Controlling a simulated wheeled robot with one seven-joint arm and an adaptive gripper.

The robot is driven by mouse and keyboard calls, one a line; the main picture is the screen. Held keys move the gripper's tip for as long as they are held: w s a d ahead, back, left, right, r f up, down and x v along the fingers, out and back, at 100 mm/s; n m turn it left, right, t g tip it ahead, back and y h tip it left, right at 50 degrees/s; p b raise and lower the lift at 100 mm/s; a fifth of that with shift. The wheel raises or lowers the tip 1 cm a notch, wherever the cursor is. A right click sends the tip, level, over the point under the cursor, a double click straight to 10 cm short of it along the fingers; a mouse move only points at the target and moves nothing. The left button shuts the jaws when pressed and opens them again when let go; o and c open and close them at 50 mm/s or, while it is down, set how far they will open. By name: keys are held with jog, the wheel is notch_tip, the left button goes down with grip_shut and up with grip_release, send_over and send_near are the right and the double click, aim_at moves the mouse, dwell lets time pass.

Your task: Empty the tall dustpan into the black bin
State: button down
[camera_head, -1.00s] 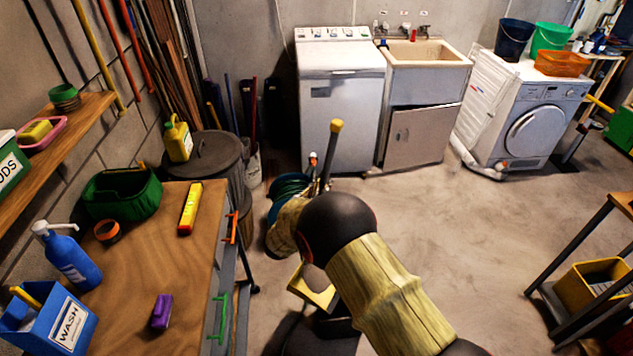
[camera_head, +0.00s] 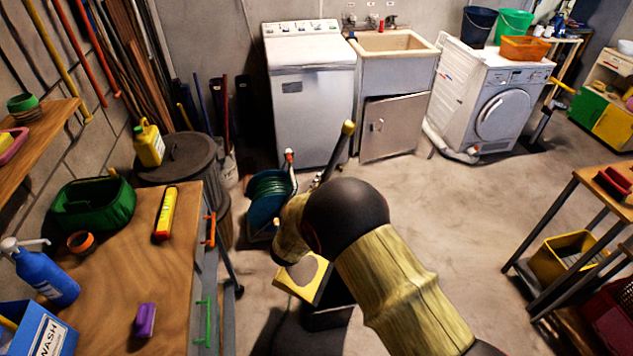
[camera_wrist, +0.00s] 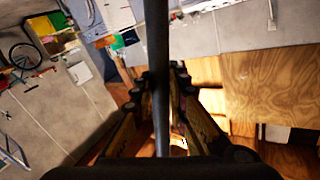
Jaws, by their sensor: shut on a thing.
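The tall dustpan's long dark handle (camera_wrist: 157,60) runs between the fingers of my gripper (camera_wrist: 162,85) in the wrist view, and the fingers are shut on it. In the head view the yellow-tipped top of the handle (camera_head: 347,128) sticks up behind my arm, tilted to the right.
The wooden workbench (camera_head: 120,285) at left holds a green basket (camera_head: 95,205) and a blue bottle (camera_head: 45,272). A hose reel (camera_head: 268,195) stands on the floor near my arm. A table (camera_head: 590,195) with a yellow crate (camera_head: 565,258) is at right. The floor (camera_head: 450,220) between is clear.

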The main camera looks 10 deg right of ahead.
jog(key=s+d+f+m+b, duration=0.1)
jog(key=s+d+m+b, duration=0.1)
jog(key=s+d, duration=0.3)
jog(key=s+d+f+m+b, duration=0.1)
jog(key=s+d+b, duration=0.2)
jog(key=d, duration=0.9)
jog(key=shift+s+f+m, duration=0.35)
jog(key=shift+s+m, duration=0.05)
jog(key=shift+s, duration=1.05)
dwell(1.0)
notch_tip(320, 180, up, 4)
jog(key=n+p, duration=0.4)
jog(key=n, duration=0.3)
jog(key=shift+p, duration=0.35)
